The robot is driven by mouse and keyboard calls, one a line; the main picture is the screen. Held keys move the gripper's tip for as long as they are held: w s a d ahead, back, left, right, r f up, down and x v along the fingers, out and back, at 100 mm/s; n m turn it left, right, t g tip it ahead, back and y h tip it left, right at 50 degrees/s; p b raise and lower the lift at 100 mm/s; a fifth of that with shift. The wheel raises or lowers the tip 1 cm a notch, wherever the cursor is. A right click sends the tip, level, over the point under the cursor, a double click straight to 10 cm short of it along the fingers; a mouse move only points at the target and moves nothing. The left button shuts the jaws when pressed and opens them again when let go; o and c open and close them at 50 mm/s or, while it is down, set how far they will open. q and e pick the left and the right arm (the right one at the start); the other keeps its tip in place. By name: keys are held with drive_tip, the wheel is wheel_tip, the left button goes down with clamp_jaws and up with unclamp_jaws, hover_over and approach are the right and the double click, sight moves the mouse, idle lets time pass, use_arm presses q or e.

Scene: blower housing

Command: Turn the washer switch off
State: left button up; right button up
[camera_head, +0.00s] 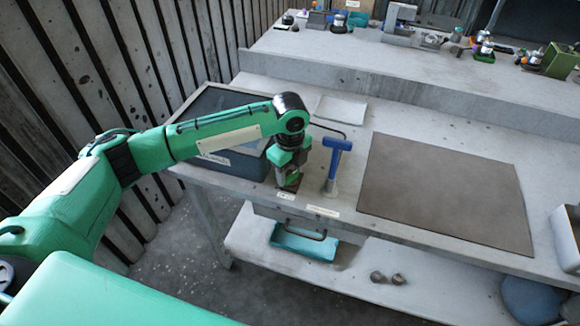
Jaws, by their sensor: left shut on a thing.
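My left arm reaches in from the left, and my left gripper (288,181) points down at the front edge of the bench. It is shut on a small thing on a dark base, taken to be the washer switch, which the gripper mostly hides. I cannot tell the switch's position. A small white label (286,196) sits just in front of it. The washer, a dark grey tub (236,160), stands left of the gripper, partly behind my arm. My right gripper is not in view.
A blue T-shaped handle (336,158) stands upright close right of the gripper. A brown mat (445,190) lies clear on the bench to the right. A white sheet (341,109) lies behind. A teal tray (304,243) and two small round parts (388,278) are on the lower shelf.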

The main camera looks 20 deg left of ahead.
sight(290, 175)
use_arm(q)
drive_tip(key=n+p, duration=0.2)
drive_tip(key=p, duration=0.2)
drive_tip(key=n+p, duration=0.3)
drive_tip(key=p, duration=0.1)
drive_tip(key=n+p, duration=0.3)
drive_tip(key=p, duration=0.1)
drive_tip(key=shift+s+r, duration=0.2)
drive_tip(key=shift+r, duration=0.1)
drive_tip(key=shift+f+n+p, duration=0.2)
drive_tip(key=shift+n+p, duration=1.1)
drive_tip(key=shift+n, duration=0.2)
drive_tip(key=o, duration=1)
wheel_tip(290, 175, up, 14)
drive_tip(key=b, duration=0.3)
drive_tip(key=shift+f+b, duration=0.15)
drive_tip(key=shift+b, duration=0.2)
